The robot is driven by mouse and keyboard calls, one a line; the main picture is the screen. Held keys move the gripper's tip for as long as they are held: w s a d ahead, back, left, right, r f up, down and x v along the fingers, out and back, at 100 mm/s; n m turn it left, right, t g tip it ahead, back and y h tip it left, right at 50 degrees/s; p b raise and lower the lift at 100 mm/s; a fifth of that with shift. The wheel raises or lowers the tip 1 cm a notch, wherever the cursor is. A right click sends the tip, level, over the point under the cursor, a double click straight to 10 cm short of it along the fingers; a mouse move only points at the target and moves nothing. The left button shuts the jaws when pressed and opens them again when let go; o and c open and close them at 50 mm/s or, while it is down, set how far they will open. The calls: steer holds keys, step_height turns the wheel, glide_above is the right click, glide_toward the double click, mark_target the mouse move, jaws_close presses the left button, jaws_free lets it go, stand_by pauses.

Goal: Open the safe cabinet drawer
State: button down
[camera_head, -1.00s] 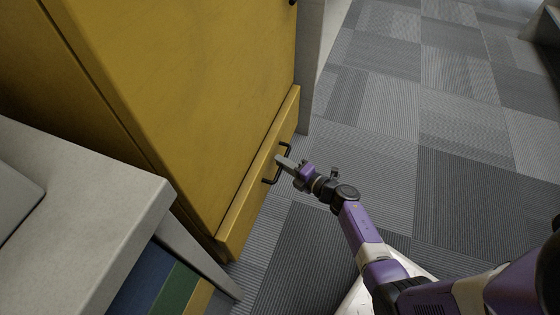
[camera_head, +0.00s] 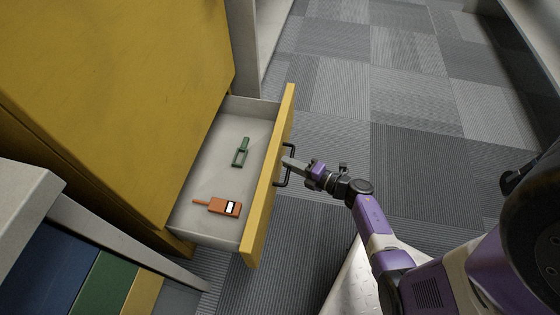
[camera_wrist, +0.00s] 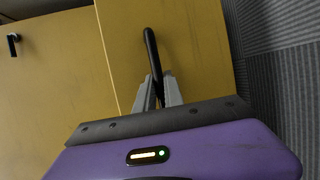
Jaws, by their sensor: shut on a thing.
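The yellow safe cabinet (camera_head: 120,90) stands at the left in the head view. Its bottom drawer (camera_head: 270,180) is pulled well out, showing a pale interior. A black bar handle (camera_head: 287,181) is on the drawer front. In the wrist view the two grey fingers (camera_wrist: 158,92) close around the black handle (camera_wrist: 151,52) against the yellow drawer front (camera_wrist: 190,45).
A pale cabinet (camera_head: 30,195) with blue, green and yellow panels stands at the lower left, near the drawer's side. Another black handle (camera_wrist: 13,44) shows on the cabinet in the wrist view.

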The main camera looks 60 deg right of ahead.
steer(key=shift+s, duration=0.35)
steer(key=c, duration=1.5)
jaws_free()
steer(key=shift+o, duration=0.2)
steer(key=shift+w, duration=0.1)
steer(key=s+r+p, duration=0.1)
steer(key=s+p, duration=0.1)
steer(key=s, duration=0.5)
steer(key=shift+s+a+r, duration=0.15)
steer(key=shift+s+r, duration=0.05)
steer(key=shift+s, duration=0.15)
